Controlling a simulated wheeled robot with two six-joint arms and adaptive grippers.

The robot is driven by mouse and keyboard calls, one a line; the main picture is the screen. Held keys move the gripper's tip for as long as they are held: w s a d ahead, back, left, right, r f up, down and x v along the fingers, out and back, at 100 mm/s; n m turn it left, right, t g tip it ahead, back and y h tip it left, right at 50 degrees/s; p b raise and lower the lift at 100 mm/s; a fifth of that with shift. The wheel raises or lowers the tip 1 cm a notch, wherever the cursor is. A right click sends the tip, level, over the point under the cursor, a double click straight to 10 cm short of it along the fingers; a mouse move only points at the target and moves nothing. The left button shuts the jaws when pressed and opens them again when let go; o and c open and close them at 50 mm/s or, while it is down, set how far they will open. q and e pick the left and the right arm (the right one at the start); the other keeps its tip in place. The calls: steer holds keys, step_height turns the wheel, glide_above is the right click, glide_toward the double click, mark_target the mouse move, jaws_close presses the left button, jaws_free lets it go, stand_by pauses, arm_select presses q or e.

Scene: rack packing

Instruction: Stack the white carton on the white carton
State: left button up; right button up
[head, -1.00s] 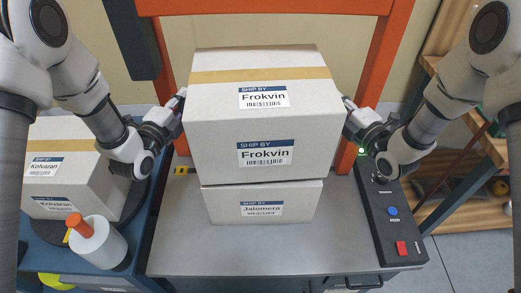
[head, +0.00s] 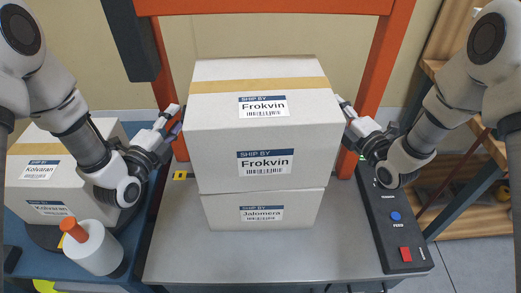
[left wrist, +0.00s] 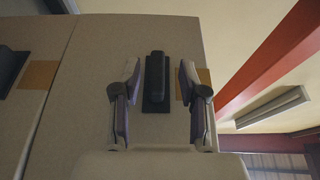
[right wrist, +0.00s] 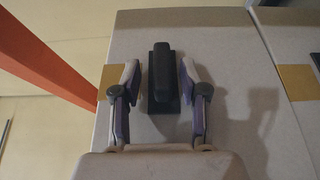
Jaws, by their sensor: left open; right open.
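The upper white carton (head: 230,165), labelled Frokvin with a tan tape strip, sits on top of the lower white carton (head: 301,206), labelled Jalomera. The upper one looks larger and overhangs the lower one in the head view. My left gripper (head: 174,121) is open beside the upper carton's left side, with a gap in the head view. My right gripper (head: 344,109) is open close at its right side. Each wrist view shows a dark side handle, in the left wrist view (left wrist: 156,82) and the right wrist view (right wrist: 163,82), between spread fingers.
The cartons stand on a grey table (head: 255,262) between orange posts (head: 370,75). A control panel (head: 396,232) with buttons is at the right. At the left, a Kolvaran carton (head: 62,185) and a white cylinder with an orange top (head: 95,250) stand on a blue surface.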

steer(key=shift+s, duration=0.2)
arm_select(q)
steer(key=v, duration=0.7)
steer(key=shift+s, duration=0.2)
arm_select(e)
steer(key=v, duration=1.1)
steer(key=shift+s+d, duration=0.2)
steer(key=shift+s, duration=0.1)
arm_select(q)
steer(key=shift+r, duration=0.1)
